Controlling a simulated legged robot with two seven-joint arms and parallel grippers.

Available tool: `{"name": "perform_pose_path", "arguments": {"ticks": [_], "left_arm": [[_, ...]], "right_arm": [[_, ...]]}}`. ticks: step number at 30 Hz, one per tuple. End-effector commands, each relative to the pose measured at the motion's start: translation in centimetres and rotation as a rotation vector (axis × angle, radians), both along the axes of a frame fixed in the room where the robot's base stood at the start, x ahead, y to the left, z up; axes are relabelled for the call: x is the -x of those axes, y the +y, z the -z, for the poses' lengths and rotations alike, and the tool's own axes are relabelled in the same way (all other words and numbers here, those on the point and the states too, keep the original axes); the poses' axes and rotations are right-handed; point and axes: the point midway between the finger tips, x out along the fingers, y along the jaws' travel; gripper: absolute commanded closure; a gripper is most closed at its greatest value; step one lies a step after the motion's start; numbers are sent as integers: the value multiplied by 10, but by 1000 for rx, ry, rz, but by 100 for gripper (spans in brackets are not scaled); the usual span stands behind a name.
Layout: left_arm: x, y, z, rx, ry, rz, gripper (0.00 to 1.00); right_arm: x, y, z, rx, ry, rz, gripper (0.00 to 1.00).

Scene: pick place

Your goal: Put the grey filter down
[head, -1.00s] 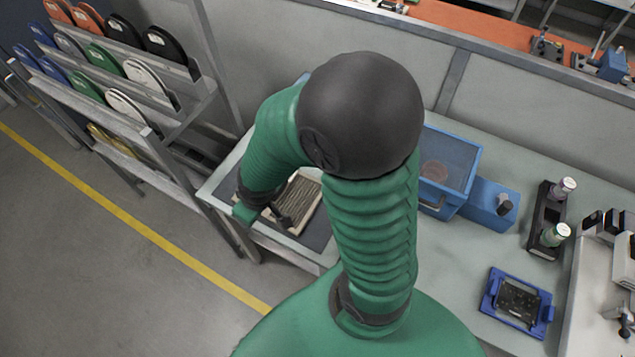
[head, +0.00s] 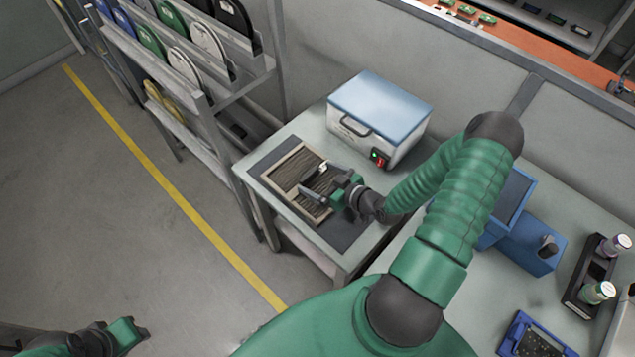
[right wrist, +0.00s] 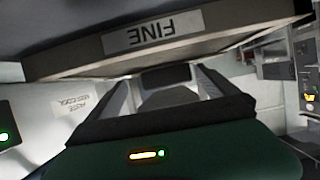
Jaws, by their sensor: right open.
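The grey filter (head: 284,180) is a flat, pleated grey panel in a pale frame. It lies on a dark mat (head: 346,232) on the small table at the middle of the head view. In the right wrist view its frame edge (right wrist: 225,32) carries a "FINE" label, upside down. My right gripper (head: 312,182) is open at the filter's right part, its fingers over the panel in the head view. Whether they touch it cannot be told. My left gripper (head: 130,333) is at the bottom left, far from the filter; its jaws are unclear.
A white box with a blue lid (head: 378,108) stands behind the filter on the table. A rack of discs (head: 185,70) is to the left. A blue bin (head: 512,200) is on the right-hand bench. Open floor with a yellow line (head: 165,190) lies left.

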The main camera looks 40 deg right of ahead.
Motion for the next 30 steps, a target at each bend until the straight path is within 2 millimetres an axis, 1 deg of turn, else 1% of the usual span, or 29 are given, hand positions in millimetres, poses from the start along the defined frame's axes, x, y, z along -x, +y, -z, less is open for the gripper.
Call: {"name": "perform_pose_path", "arguments": {"ticks": [1, 3, 9, 11, 24, 26, 27, 30], "left_arm": [[0, 0, 0, 0, 0, -1, 64], [0, 0, 0, 0, 0, -1, 64], [0, 0, 0, 0, 0, -2, 64], [0, 0, 0, 0, 0, -1, 64], [0, 0, 0, 0, 0, -1, 64], [0, 0, 0, 0, 0, -1, 64], [0, 0, 0, 0, 0, -1, 64], [0, 0, 0, 0, 0, -1, 64]], "right_arm": [[-7, 2, 2, 0, -2, -2, 2], [-12, 1, 5, 2, -1, -1, 2], [-13, -3, 7, -4, 0, 0, 2], [-13, -3, 7, -4, 0, 0, 8], [-13, -1, 6, -2, 2, 1, 66], [-13, -1, 6, -2, 1, 1, 72], [-13, -2, 6, -2, 1, 1, 79], [-13, -3, 7, -3, 0, 0, 80]]}}
